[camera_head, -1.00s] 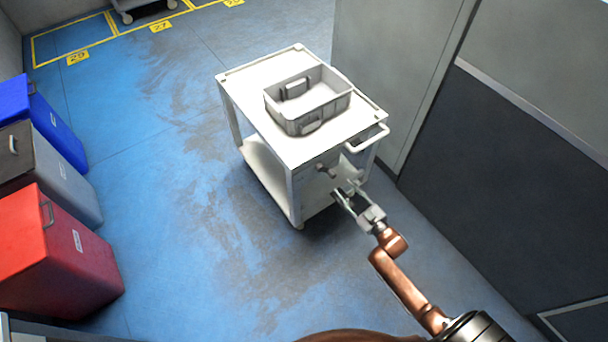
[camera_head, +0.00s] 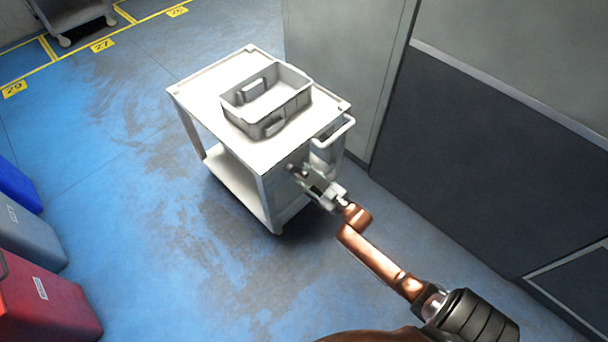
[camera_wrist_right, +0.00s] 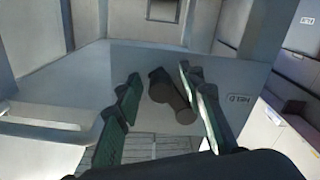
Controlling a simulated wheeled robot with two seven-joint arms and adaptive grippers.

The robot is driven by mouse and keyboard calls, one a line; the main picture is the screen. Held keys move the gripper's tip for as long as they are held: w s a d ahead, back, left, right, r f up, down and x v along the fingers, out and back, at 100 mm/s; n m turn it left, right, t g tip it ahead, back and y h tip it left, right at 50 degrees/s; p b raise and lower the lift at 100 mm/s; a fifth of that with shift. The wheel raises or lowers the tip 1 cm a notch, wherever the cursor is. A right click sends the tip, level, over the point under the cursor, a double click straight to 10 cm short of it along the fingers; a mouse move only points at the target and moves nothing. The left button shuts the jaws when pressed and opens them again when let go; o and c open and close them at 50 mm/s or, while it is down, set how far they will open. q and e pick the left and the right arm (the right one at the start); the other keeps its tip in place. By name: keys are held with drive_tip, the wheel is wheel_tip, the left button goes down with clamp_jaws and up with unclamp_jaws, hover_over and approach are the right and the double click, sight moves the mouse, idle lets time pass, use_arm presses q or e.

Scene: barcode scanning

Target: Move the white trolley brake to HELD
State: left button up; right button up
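The white trolley (camera_head: 205,88) stands on the blue floor with a handle at its right end. Its brake is a dark, short lever with a round knob (camera_wrist_right: 172,95) on the grey end panel in the right wrist view. A label reading HELD, upside down (camera_wrist_right: 238,98), is on the panel to the right of the knob. My right gripper (camera_head: 303,174) is at that panel, below the handle. In the wrist view its green-padded fingers (camera_wrist_right: 164,98) are apart, one on each side of the knob, with a gap on the left. My left gripper is out of view.
A grey open bin (camera_head: 238,108) sits on the trolley top. A grey wall panel (camera_head: 345,80) stands close behind the trolley's right side. Red (camera_head: 45,310) and grey (camera_head: 28,240) bins stand at the left. The floor between is clear.

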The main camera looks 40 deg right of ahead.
drive_tip(key=shift+c, duration=0.2)
clamp_jaws()
